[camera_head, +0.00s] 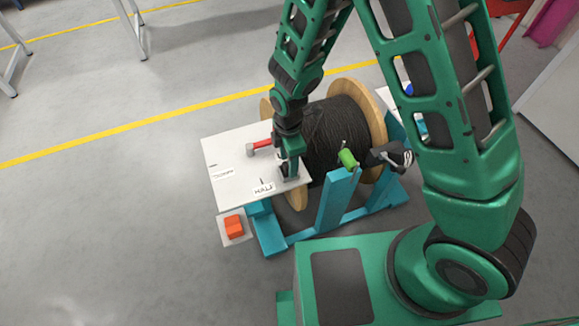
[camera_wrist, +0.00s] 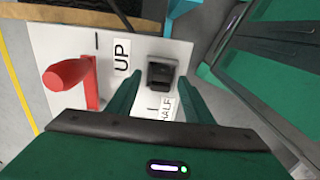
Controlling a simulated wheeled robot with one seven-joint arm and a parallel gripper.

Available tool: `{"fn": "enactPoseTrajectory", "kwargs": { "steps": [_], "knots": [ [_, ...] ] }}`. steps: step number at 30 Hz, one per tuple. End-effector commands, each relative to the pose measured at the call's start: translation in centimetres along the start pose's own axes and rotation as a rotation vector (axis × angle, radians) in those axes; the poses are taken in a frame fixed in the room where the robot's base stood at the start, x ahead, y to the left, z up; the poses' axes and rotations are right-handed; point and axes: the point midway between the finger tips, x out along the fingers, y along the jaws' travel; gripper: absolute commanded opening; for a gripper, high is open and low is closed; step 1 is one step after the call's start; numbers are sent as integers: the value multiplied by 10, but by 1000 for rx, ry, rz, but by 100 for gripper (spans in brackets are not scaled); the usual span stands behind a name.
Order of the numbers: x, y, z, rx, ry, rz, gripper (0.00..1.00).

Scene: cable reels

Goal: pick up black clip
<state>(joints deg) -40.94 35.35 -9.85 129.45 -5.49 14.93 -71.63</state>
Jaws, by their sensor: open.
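The black clip (camera_wrist: 161,72) is a small dark block on the white board (camera_wrist: 72,48), near the "UP" and "HALF" labels in the wrist view. My gripper (camera_wrist: 158,84) is open, with its two green fingers pointing toward the board on either side of the clip's near end. No contact between the fingers and the clip is visible. In the head view my gripper (camera_head: 290,172) is low over the right part of the white board (camera_head: 235,160), and it mostly hides the clip there.
A red lever (camera_wrist: 88,82) stands left of the clip. A large cable reel (camera_head: 335,135) on a teal stand (camera_head: 335,205) is right of the board. An orange block (camera_head: 234,225) sits on a small plate at the front. A green handle (camera_head: 348,158) sticks out near the reel.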

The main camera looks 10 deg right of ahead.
Motion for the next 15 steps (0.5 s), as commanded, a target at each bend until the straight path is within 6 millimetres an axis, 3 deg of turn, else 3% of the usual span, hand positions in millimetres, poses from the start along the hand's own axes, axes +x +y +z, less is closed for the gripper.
{"fn": "enactPoseTrajectory", "kwargs": {
  "steps": [2, 7, 15],
  "knots": [
    [0, 0, 0, 0, 0, 0, 44],
    [0, 0, 0, 0, 0, 0, 4],
    [-1, 0, 0, 0, 0, 0, 2]
  ]
}}
